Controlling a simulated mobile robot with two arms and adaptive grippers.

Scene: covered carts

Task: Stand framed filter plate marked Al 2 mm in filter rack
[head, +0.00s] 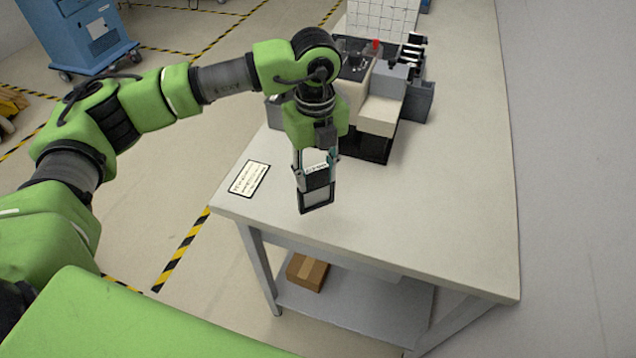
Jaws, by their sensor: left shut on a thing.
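The framed filter plate (317,197) has a dark frame, a grey middle and a white label strip on its top edge. The lettering on the strip is too small to read. My left gripper (317,163) points down and is shut on the plate's top edge. It holds the plate upright over the front left part of the table; I cannot tell whether its lower edge touches the tabletop. I cannot make out the filter rack for certain among the equipment behind the gripper, which the arm partly hides. My right gripper is out of view.
The pale table (430,235) is clear at the front and right. A beige and grey machine (380,115) stands behind the gripper. A printed card (249,179) lies near the left edge. A cardboard box (307,272) sits on the lower shelf. A blue cart (90,35) stands far left.

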